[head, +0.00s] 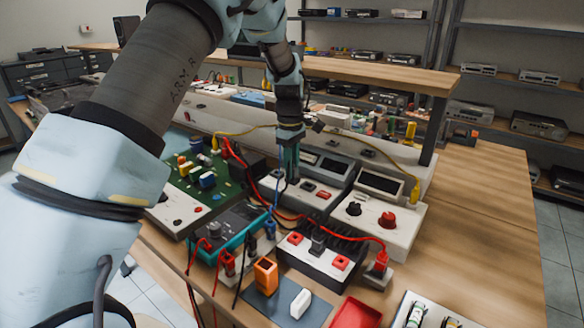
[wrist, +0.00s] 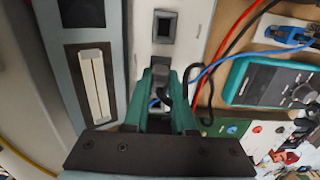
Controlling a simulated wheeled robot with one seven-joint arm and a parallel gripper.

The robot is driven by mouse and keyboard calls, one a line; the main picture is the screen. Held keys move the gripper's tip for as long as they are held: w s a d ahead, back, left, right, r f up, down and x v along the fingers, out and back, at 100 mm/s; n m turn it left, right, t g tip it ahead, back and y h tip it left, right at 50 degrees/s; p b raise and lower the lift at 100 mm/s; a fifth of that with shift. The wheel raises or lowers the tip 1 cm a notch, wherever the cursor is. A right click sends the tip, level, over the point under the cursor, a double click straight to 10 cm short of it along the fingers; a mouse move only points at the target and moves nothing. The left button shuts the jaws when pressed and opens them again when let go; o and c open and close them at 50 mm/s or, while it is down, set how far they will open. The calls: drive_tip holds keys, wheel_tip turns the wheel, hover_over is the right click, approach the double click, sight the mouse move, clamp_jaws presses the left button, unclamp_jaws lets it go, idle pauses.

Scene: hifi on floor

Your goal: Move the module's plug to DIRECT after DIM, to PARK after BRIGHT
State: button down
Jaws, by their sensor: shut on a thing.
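The module (head: 322,206) is a pale grey box with a dark display and dark openings on its front, standing mid-bench; its pale panel also shows in the wrist view (wrist: 184,57). My gripper (head: 288,180) points down at the module's left end. In the wrist view my gripper (wrist: 162,78) has its green fingers shut on a small grey plug (wrist: 161,75) with a dark cable, at the panel. Whether the plug is seated or just above is not clear. A dark square socket (wrist: 165,27) on the panel is empty. The DIRECT and PARK labels are not legible.
A white unit with black and red knobs (head: 372,214) stands right of the module. A black finned block (head: 318,256), a teal multimeter (head: 238,228) and a green circuit board (head: 205,185) stand close by. Red, blue and yellow cables cross this area.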

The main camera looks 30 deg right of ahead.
idle(0.3)
drive_tip(key=c, duration=0.7)
unclamp_jaws()
drive_tip(key=shift+o, duration=0.2)
wheel_tip(320, 180, up, 16)
drive_tip(key=p, duration=0.2)
drive_tip(key=shift+w, duration=0.15)
drive_tip(key=shift+a+f, duration=0.1)
drive_tip(key=shift+f, duration=0.05)
